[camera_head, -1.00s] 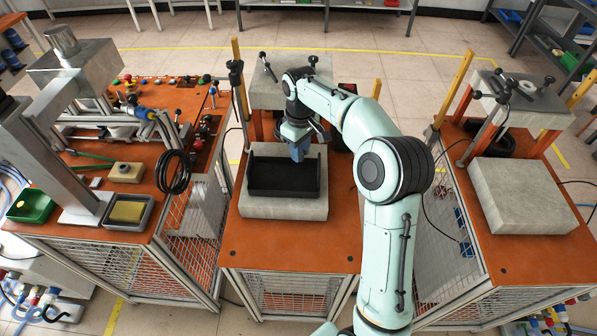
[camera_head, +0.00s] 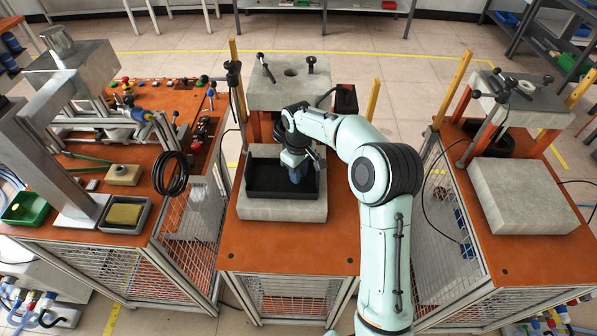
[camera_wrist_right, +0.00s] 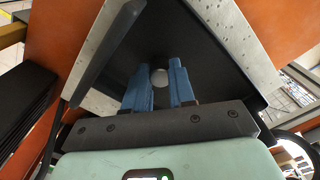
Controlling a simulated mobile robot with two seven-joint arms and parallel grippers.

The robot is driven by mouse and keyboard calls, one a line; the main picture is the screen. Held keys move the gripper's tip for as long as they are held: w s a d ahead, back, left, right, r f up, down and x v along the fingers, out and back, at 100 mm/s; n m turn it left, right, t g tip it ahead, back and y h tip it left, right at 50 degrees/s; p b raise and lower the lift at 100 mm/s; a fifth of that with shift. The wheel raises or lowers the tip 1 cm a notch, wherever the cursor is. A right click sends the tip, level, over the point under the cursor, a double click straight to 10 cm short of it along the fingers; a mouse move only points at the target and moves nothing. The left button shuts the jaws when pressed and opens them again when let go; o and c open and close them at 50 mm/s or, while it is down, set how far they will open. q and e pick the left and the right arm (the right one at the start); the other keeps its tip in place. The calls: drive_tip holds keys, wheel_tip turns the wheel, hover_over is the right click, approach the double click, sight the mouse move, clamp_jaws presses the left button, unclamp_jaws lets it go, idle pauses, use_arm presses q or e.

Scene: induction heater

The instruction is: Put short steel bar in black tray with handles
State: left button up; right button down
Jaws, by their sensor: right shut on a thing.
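The black tray (camera_head: 258,193) sits on a light grey slab on the middle orange table. It also shows in the right wrist view (camera_wrist_right: 205,45), where its dark floor fills the space beyond my fingers. My right gripper (camera_head: 295,177) is over the right part of the tray, its blue fingers pointing down. In the wrist view the right gripper (camera_wrist_right: 163,72) is shut on the short steel bar (camera_wrist_right: 160,78), seen as a pale round end between the fingers. In the head view the bar is hidden by the gripper. My left gripper is not in view.
The grey slab (camera_head: 270,212) surrounds the tray. A grey block with clamps (camera_head: 285,92) stands behind it. Orange table surface (camera_head: 285,245) is clear in front. A yellow upright post (camera_head: 374,101) stands to the right. Another workbench (camera_head: 95,230) is at the left.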

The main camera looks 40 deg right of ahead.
drive_tip(key=shift+f, duration=0.15)
drive_tip(key=c, duration=0.9)
unclamp_jaws()
drive_tip(key=shift+c, duration=0.2)
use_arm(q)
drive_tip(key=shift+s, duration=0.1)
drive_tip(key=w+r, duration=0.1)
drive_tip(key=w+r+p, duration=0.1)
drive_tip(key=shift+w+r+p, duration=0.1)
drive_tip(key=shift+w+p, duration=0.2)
use_arm(e)
wheel_tip(320, 180, up, 12)
drive_tip(key=shift+r, duration=0.25)
